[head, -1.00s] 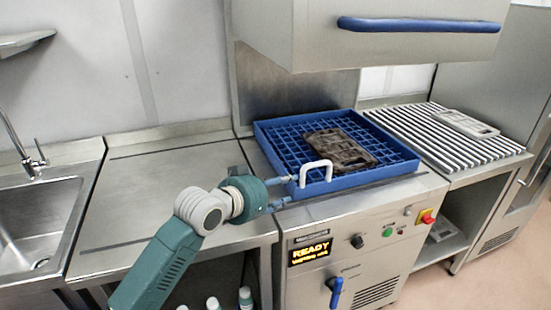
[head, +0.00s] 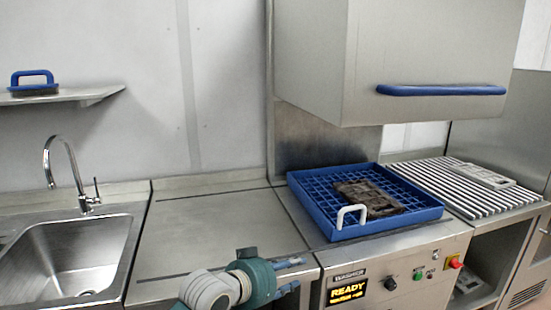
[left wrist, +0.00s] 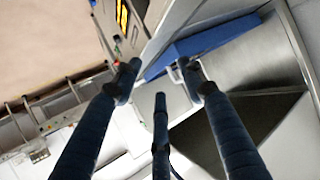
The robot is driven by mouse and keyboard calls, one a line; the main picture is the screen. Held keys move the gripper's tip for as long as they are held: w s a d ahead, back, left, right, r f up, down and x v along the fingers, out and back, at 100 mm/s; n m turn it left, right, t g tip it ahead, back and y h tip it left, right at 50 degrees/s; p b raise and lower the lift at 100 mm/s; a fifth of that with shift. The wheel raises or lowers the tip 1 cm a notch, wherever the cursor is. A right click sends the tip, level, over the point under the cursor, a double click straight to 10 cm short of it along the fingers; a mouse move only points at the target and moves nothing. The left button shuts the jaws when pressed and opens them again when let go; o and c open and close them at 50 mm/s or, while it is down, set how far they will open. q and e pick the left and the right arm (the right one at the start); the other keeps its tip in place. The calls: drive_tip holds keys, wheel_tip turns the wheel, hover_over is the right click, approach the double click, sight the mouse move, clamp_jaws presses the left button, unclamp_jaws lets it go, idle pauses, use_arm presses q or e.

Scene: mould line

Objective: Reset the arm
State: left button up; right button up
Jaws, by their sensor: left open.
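My left arm comes in at the bottom of the head view. Its gripper (head: 293,275) is open and empty, over the front edge of the steel counter, left of the washer. In the left wrist view the dark fingers (left wrist: 160,85) are spread with nothing between them. The blue rack (head: 300,207) with a white handle (head: 350,215) sits on the washer bed, and a dirty brown mould (head: 368,197) lies in it. The rack also shows in the left wrist view (left wrist: 215,40), beyond the fingertips. My right gripper is in neither view.
The washer hood (head: 425,55) is raised above the rack. A steel sink (head: 70,255) with a tap (head: 65,160) is at left. A blue-handled brush (head: 33,82) sits on a wall shelf. A pale mould (head: 484,175) lies on the slatted rack (head: 440,187) at right. The counter (head: 220,230) is bare.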

use_arm(q)
drive_tip(key=s+a+f+n+g+y, duration=0.1)
drive_tip(key=s+a+f+n+y, duration=0.1)
drive_tip(key=s+a+f, duration=0.45)
drive_tip(key=s+a+f+n+g+y, duration=0.15)
drive_tip(key=s+a+f, duration=0.25)
drive_tip(key=s+f, duration=0.55)
drive_tip(key=s+a+f+n+g+y, duration=0.1)
drive_tip(key=s+a+f+g+y, duration=0.15)
drive_tip(key=s+a, duration=0.65)
drive_tip(key=s+a+f+n+g+y, duration=0.15)
drive_tip(key=s+a+f, duration=0.3)
drive_tip(key=s, duration=0.85)
wheel_tip(320, 180, down, 26)
drive_tip(key=s+f+g, duration=0.1)
drive_tip(key=s, duration=0.2)
drive_tip(key=s+a+f+g, duration=0.1)
drive_tip(key=s+a+f, duration=0.1)
drive_tip(key=s+f, duration=1.2)
drive_tip(key=shift+s+a+f+m+y, duration=0.3)
drive_tip(key=shift+s+a+y, duration=0.1)
drive_tip(key=shift+s, duration=0.65)
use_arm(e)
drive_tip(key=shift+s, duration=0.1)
